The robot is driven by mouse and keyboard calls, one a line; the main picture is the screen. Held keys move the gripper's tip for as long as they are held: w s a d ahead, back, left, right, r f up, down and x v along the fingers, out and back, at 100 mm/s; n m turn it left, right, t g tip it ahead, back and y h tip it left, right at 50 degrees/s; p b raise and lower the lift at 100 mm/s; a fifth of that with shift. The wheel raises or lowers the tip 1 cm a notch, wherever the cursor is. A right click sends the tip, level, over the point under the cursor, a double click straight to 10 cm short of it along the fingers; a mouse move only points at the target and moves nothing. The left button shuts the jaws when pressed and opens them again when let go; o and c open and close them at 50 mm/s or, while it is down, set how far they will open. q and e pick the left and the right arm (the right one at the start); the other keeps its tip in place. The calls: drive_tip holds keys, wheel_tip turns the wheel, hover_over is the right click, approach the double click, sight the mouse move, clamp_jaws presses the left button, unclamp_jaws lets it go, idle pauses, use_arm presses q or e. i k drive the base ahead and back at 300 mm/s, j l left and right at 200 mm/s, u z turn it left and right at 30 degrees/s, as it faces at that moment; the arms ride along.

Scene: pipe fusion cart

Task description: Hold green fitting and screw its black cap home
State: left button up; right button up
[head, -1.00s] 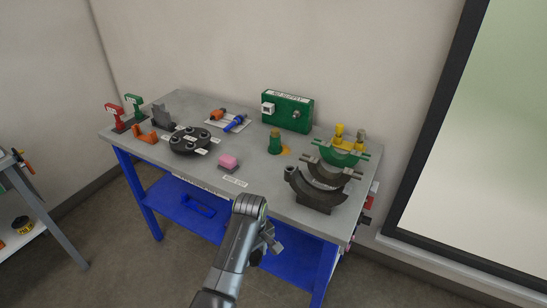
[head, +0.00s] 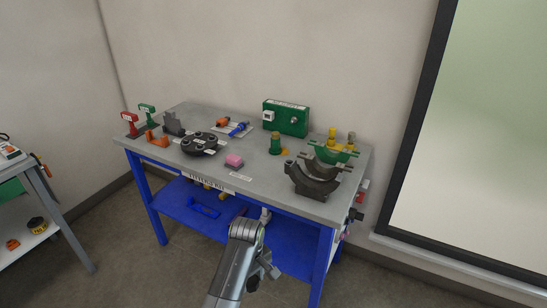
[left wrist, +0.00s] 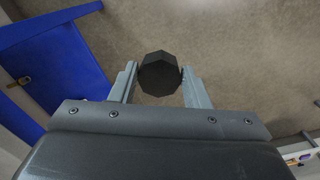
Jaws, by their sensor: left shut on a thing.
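In the left wrist view my left gripper (left wrist: 159,82) is shut on a dark eight-sided piece, which looks like the black cap (left wrist: 160,73). It holds the cap end-on over bare floor, clear of the table. In the head view my left arm (head: 237,262) comes up from the bottom in front of the bench; its jaws and the cap are hard to make out there. A green upright piece (head: 275,147), perhaps the green fitting, stands on the bench top with a yellow-orange patch at its foot. My right gripper is not in view.
A blue shelf (head: 190,210) lies below. A side cart (head: 50,215) stands left. The floor in front is open.

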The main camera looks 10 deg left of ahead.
sight(275, 149)
drive_tip(key=k+u, duration=0.15)
drive_tip(key=u, duration=1.75)
drive_tip(key=k+l, duration=0.15)
drive_tip(key=l, duration=0.5)
drive_tip(key=k+l, duration=0.15)
drive_tip(key=l, duration=0.5)
drive_tip(key=k+l, duration=0.1)
drive_tip(key=l, duration=0.55)
drive_tip(key=k+l, duration=0.15)
drive_tip(key=l, duration=0.5)
drive_tip(key=k+l, duration=0.15)
drive_tip(key=l, duration=0.45)
drive_tip(key=k+l, duration=0.15)
drive_tip(key=l, duration=0.5)
drive_tip(key=k+l, duration=0.15)
drive_tip(key=l, duration=0.5)
drive_tip(key=k+l, duration=0.15)
drive_tip(key=l, duration=0.5)
